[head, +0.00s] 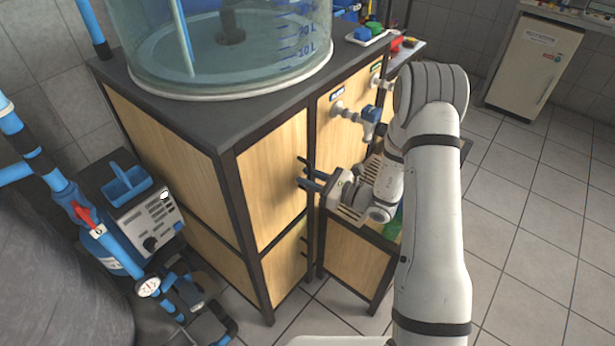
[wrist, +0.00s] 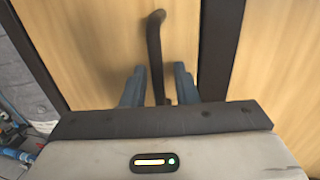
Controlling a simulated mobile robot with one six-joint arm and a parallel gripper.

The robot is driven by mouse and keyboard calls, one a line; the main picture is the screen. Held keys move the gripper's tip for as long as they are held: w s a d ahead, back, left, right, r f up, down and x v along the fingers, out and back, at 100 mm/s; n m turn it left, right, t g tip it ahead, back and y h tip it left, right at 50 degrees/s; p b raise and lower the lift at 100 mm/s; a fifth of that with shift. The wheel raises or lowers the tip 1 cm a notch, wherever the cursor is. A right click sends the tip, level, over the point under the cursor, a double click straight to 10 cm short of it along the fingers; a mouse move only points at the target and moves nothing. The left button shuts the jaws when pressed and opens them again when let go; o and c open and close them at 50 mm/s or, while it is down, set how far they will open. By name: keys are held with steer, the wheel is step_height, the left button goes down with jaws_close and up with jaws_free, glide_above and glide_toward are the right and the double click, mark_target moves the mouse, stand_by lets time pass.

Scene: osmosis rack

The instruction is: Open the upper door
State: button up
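The upper door (head: 268,185) is a light wood panel in a dark frame and looks shut. Its dark bar handle (wrist: 155,45) stands upright in the wrist view. My gripper (head: 306,178) is at the door's right side, pointing at the handle. In the wrist view, my gripper (wrist: 158,83) is open, with one blue-grey finger on each side of the handle's lower part. Gaps show between the handle and both fingers. In the head view the fingers hide part of the handle.
A lower door (head: 284,265) sits below. A large clear tank (head: 225,50) stands on the dark cabinet top (head: 190,115). Valves (head: 370,122) jut from the panel to the right. A blue pump unit (head: 140,220) stands at the left. Tiled floor (head: 530,230) is clear at the right.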

jaws_close()
stand_by(0.3)
